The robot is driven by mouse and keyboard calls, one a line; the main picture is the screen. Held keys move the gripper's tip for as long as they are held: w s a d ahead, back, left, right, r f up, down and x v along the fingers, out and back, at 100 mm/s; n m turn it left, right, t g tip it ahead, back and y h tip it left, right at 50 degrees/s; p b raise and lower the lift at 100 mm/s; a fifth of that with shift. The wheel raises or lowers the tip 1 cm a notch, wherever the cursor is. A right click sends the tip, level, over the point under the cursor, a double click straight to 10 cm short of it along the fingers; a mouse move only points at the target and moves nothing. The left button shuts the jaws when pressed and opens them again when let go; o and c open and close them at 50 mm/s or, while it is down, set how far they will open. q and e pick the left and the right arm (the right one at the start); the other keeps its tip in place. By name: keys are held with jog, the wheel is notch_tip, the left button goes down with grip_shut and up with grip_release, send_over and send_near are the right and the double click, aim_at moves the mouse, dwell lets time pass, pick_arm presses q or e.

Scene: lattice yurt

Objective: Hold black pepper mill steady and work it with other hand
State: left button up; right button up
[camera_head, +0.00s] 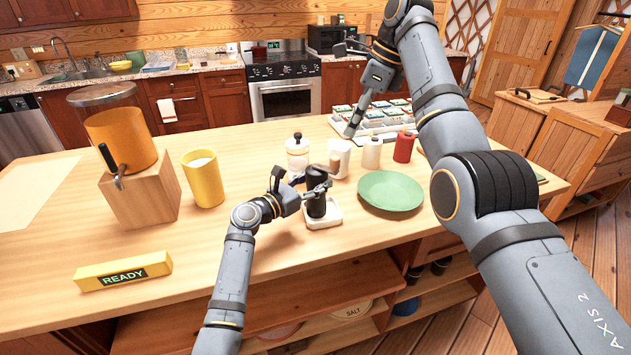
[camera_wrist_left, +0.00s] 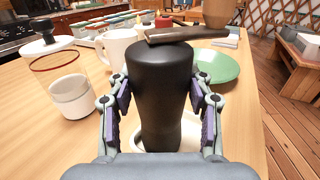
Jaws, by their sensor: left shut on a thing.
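The black pepper mill (camera_head: 316,206) stands upright on a small white tray (camera_head: 333,218) near the table's front edge. In the left wrist view the mill (camera_wrist_left: 162,100) fills the middle, with a flat dark crank arm (camera_wrist_left: 185,34) across its top and a brown knob (camera_wrist_left: 219,12) at the crank's far right end. My left gripper (camera_head: 315,200) is shut around the mill's body, with a purple-padded finger on each side. My right gripper (camera_head: 345,92) is raised beyond and above the mill, its fingers spread apart and empty, clear of the crank.
A yellow cup (camera_head: 203,180) and dispenser (camera_head: 140,190) are left. The front left tabletop is mostly clear.

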jog(key=shift+o, duration=0.8)
jog(key=shift+w+f, duration=0.2)
jog(key=shift+f, duration=0.05)
jog(key=w+d+f+n+t+y, duration=0.1)
jog(key=w+f+n+t+y, duration=0.1)
jog(key=w+f+n+y, duration=0.25)
jog(key=n+t+y, duration=0.6)
jog(key=n+t, duration=0.2)
jog(key=n, duration=1.9)
send_near(339, 162)
jog(key=shift+h, duration=0.25)
jog(key=x, duration=1.1)
jog(key=shift+a+r, duration=0.2)
